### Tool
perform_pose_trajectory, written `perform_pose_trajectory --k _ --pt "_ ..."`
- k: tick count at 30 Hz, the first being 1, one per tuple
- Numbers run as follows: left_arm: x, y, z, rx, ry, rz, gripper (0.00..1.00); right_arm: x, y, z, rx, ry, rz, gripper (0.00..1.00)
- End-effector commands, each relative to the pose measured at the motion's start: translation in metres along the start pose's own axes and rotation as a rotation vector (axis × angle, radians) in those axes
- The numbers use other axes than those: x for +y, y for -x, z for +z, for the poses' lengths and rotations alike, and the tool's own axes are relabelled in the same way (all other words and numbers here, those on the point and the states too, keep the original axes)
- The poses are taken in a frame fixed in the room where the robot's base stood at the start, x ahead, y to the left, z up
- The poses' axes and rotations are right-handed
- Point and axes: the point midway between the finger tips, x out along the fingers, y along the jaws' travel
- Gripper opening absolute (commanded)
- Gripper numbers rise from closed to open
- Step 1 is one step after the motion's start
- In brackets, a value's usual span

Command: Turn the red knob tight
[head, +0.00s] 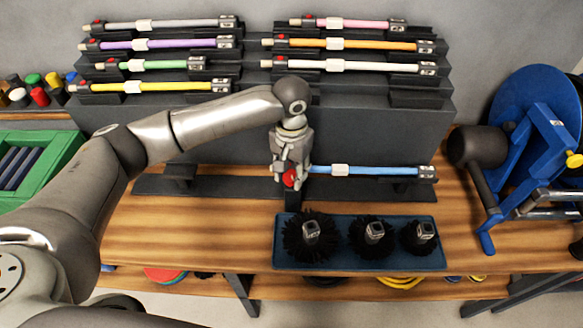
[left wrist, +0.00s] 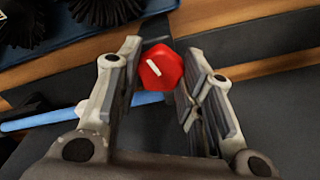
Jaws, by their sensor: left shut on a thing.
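The red knob (head: 290,179) is at the left end of the blue rod (head: 378,171), which lies level on low dark supports in front of the stepped rack. My left gripper (head: 289,170) comes down over this end and is shut on the knob. In the left wrist view, the knob (left wrist: 154,70) is red with a white mark line that slants. It sits between the two fingers (left wrist: 160,78), and the blue rod (left wrist: 40,118) shows at the left, partly hidden by a finger. My right gripper is not in view.
A dark stepped rack (head: 340,125) holds several coloured rods behind the blue rod. A blue tray (head: 283,263) with three black round brushes stands in front. A blue reel (head: 540,110) is at the right, a green crate (head: 70,150) at the left.

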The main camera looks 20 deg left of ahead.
Motion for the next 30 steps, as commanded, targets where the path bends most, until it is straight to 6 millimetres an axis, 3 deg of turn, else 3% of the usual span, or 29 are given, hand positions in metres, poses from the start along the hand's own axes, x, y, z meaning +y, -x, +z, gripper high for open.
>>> perform_pose_trajectory --k 1,3,9,23,24,30 --pt "0.000 0.006 0.001 -0.005 -0.033 0.000 0.11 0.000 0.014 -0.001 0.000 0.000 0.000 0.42" --pt "0.000 0.007 0.001 -0.005 -0.093 0.001 0.11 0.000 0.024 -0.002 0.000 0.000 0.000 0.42" --pt "0.001 0.005 0.001 -0.003 -0.253 0.001 0.11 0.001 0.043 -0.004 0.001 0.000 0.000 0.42" --pt "0.000 0.001 0.000 0.000 -0.323 -0.001 0.11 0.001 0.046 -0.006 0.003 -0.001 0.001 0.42" --pt "0.000 0.001 0.000 0.000 -0.323 -0.001 0.36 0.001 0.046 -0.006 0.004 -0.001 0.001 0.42" --pt "0.000 0.001 0.000 0.000 -0.322 -0.001 0.58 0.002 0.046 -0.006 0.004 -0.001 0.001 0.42"
